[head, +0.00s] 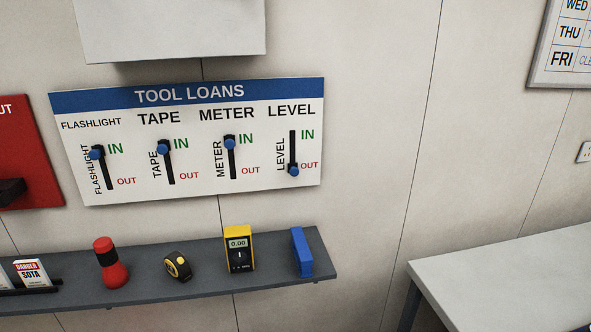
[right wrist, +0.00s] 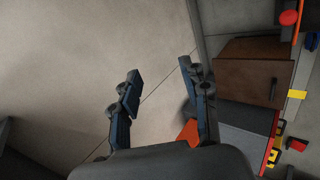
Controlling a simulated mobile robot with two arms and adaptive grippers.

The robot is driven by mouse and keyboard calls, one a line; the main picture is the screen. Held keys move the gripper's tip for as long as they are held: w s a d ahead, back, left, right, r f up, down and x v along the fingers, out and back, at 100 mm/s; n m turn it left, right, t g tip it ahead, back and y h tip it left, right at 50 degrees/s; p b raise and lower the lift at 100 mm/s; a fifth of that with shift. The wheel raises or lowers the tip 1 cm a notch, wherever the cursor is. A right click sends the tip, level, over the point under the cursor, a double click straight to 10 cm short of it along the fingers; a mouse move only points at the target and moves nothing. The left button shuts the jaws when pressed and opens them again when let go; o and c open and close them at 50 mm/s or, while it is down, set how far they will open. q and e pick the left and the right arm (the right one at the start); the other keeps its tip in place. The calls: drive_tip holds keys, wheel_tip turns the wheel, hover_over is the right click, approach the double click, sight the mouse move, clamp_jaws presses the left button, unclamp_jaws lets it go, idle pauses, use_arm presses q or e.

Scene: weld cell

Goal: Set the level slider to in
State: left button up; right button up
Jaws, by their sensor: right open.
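The tool loans board (head: 210,190) hangs on the wall in the head view. The level slider (head: 293,170) is its rightmost one, a blue knob in a black vertical slot. Its knob is at the bottom, beside the red OUT. The flashlight (head: 97,153), tape (head: 162,149) and meter (head: 230,143) knobs are at or near the top of their slots, by the green IN. My right gripper (right wrist: 162,88) shows only in the right wrist view, with its fingers apart and nothing between them. My left gripper is not in view.
A grey shelf (head: 200,277) below the board holds a red flashlight (head: 110,262), a tape measure (head: 178,267), a yellow meter (head: 239,249) and a blue block (head: 301,252). A pale table (head: 510,275) stands at right. A grey box (head: 170,28) juts out above the board.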

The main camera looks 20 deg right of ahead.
drive_tip(key=w+r+n+t, duration=0.1)
drive_tip(key=w+r+n, duration=0.2)
drive_tip(key=r, duration=0.7)
drive_tip(key=w+a+r+n+t+p, duration=0.1)
drive_tip(key=w+r+n+t, duration=0.1)
drive_tip(key=r, duration=0.9)
drive_tip(key=w+a+r+n+t, duration=0.1)
drive_tip(key=w+r+n+t, duration=0.1)
drive_tip(key=r, duration=0.8)
drive_tip(key=shift+w+a+r+n+h+p, duration=0.15)
drive_tip(key=shift+w+r+n+h+p, duration=0.2)
drive_tip(key=shift+w+n, duration=0.5)
drive_tip(key=n+t, duration=0.5)
drive_tip(key=n, duration=0.5)
approach(295, 172)
drive_tip(key=s, duration=0.5)
drive_tip(key=w+p, duration=0.1)
drive_tip(key=w, duration=0.3)
drive_tip(key=w+p, duration=0.1)
drive_tip(key=w, duration=0.9)
drive_tip(key=shift+d+p, duration=0.4)
clamp_jaws()
drive_tip(key=shift+r, duration=0.1)
